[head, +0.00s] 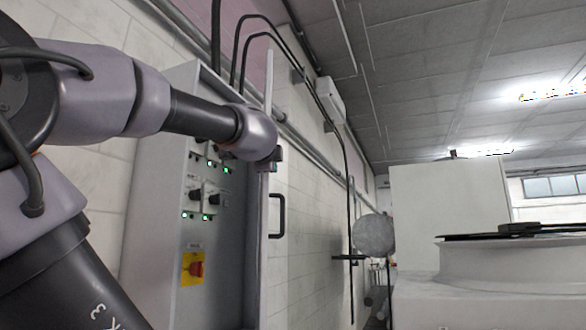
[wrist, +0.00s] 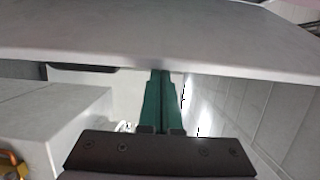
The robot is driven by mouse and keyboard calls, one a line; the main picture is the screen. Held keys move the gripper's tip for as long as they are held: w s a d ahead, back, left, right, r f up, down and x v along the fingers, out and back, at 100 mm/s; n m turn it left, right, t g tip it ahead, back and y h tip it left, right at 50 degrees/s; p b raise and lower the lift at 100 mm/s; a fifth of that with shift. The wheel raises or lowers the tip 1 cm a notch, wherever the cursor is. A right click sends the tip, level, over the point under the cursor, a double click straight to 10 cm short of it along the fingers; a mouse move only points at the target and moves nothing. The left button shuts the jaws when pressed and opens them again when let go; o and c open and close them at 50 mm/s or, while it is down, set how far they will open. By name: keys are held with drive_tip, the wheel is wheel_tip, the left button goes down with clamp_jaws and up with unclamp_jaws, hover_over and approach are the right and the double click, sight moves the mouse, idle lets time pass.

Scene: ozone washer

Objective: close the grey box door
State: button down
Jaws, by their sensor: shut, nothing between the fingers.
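The grey box (head: 215,235) is mounted on the wall at the left of the head view, its front panel of lights and switches exposed. Its grey door (head: 264,240) stands open, seen nearly edge-on at the box's right side. A black handle (head: 281,215) sticks out on the door's right face. My gripper (head: 275,158) is at the door, above the handle; the arm hides part of the box. In the wrist view, my shut green fingers (wrist: 160,78) point at the door (wrist: 160,45) and look close to or touching it. The handle (wrist: 85,67) shows to their left.
A yellow-and-red switch (head: 193,268) sits low on the box. Black cables and a conduit run along the tiled wall. A large white machine (head: 455,215) stands at the right. Some open space lies between the door and the machine.

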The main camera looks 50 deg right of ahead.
drive_tip(key=w+a+m+g+h, duration=0.1)
drive_tip(key=w+a+m+g, duration=0.1)
drive_tip(key=w+a, duration=1)
drive_tip(key=w, duration=0.4)
drive_tip(key=shift+a+g+h, duration=0.25)
drive_tip(key=shift+g+h, duration=0.05)
drive_tip(key=shift+g, duration=0.1)
drive_tip(key=s+d, duration=0.2)
drive_tip(key=s, duration=0.2)
drive_tip(key=w+a, duration=0.2)
drive_tip(key=a, duration=0.8)
drive_tip(key=shift+w, duration=0.4)
